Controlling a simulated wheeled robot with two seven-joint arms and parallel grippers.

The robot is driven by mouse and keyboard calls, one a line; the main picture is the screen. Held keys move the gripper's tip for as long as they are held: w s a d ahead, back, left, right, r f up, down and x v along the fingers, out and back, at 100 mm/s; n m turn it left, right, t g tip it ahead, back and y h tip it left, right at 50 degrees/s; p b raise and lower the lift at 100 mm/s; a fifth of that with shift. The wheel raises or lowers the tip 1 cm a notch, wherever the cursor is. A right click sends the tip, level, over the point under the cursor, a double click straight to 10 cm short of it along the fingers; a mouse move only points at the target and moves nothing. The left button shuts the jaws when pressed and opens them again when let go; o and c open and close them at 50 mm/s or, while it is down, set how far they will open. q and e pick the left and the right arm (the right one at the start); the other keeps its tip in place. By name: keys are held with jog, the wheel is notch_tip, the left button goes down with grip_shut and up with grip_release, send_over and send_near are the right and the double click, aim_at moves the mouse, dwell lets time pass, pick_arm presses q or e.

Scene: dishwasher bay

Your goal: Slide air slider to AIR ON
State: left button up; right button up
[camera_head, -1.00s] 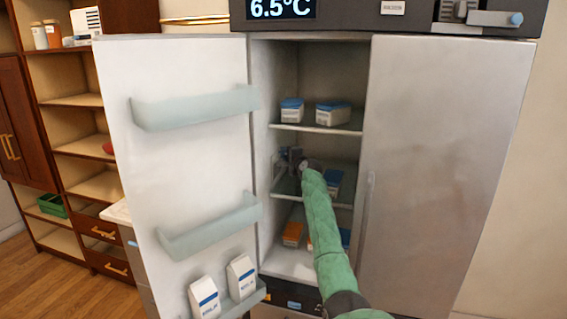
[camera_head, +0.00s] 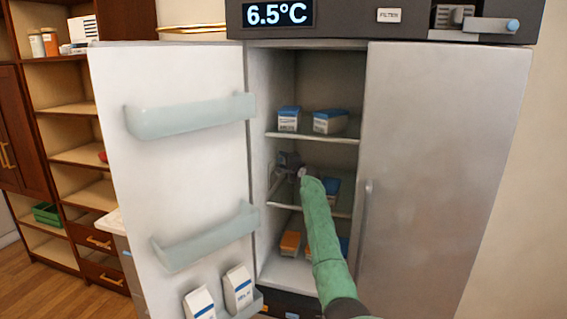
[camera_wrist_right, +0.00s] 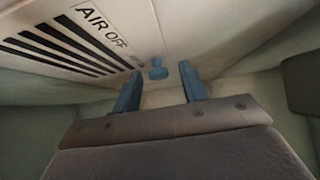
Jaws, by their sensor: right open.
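In the right wrist view the air slider's blue knob (camera_wrist_right: 158,70) sits on a pale panel beside dark vent slots (camera_wrist_right: 60,45). A label reading AIR OFF (camera_wrist_right: 101,24) is above the slots, and smaller marks near the knob are unreadable. My right gripper (camera_wrist_right: 159,76) is open, with its two blue fingers on either side of the knob at its tips; contact cannot be told. In the head view my right gripper (camera_head: 287,163) is inside the fridge at the left inner wall, at middle-shelf height. The slider is hidden there. My left gripper is not in view.
The fridge's left door (camera_head: 190,150) stands open, with bins and two white cartons; the right door (camera_head: 440,160) is shut. Boxes stand on the upper shelf (camera_head: 340,138), close above my gripper. More boxes sit beside and below my arm. A wooden shelf unit (camera_head: 75,102) is at left.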

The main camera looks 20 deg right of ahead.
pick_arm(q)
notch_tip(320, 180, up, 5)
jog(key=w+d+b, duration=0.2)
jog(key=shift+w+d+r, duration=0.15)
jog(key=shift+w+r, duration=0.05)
pick_arm(e)
jog(key=s+d, duration=0.1)
jog(key=s, duration=0.6)
jog(key=shift+d+f, duration=0.15)
jog(key=shift+d, duration=0.15)
jog(key=shift+s+f, duration=0.1)
